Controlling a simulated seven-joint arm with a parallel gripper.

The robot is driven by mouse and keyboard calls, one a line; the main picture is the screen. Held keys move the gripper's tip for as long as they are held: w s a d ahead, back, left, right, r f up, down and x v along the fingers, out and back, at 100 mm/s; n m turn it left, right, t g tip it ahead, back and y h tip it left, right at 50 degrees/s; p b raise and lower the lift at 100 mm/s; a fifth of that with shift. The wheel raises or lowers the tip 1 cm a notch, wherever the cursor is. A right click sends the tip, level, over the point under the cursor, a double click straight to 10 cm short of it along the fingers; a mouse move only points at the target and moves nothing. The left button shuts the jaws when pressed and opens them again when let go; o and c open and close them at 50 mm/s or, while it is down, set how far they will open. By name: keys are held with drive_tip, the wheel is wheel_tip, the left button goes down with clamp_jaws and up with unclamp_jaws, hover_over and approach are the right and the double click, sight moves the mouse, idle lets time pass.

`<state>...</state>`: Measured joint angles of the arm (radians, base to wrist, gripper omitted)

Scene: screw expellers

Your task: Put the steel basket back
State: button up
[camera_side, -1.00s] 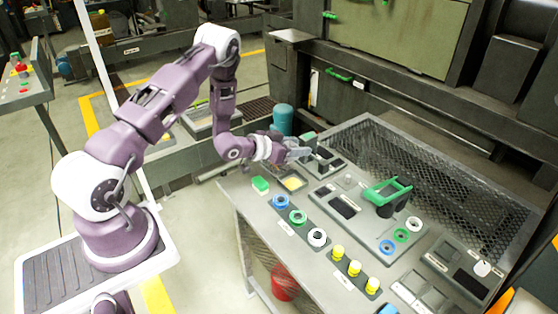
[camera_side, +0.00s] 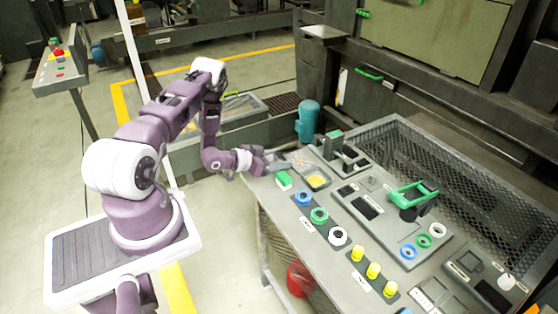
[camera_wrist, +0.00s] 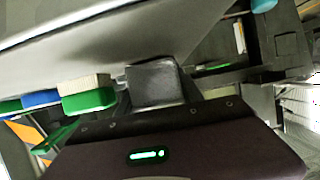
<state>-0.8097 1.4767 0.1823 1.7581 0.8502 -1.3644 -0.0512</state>
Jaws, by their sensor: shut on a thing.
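My gripper (camera_side: 278,166) is low over the back left corner of the workbench, just behind the green and white block (camera_side: 284,180). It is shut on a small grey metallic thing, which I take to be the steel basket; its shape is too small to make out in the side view. In the wrist view a grey boxy piece (camera_wrist: 152,82) is in front of the gripper body, and I cannot tell whether it is a finger or the held thing. The green and white block is close to its left there (camera_wrist: 88,97).
The grey workbench (camera_side: 290,215) carries blue, green and white rings (camera_side: 319,215), yellow-topped parts (camera_side: 373,271), a yellow pad (camera_side: 318,181) and a green-handled fixture (camera_side: 412,194). A mesh guard (camera_side: 455,165) lines the back. A teal cylinder (camera_side: 308,120) stands behind the gripper.

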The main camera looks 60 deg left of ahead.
drive_tip(key=shift+f, duration=0.1)
drive_tip(key=o, duration=1.4)
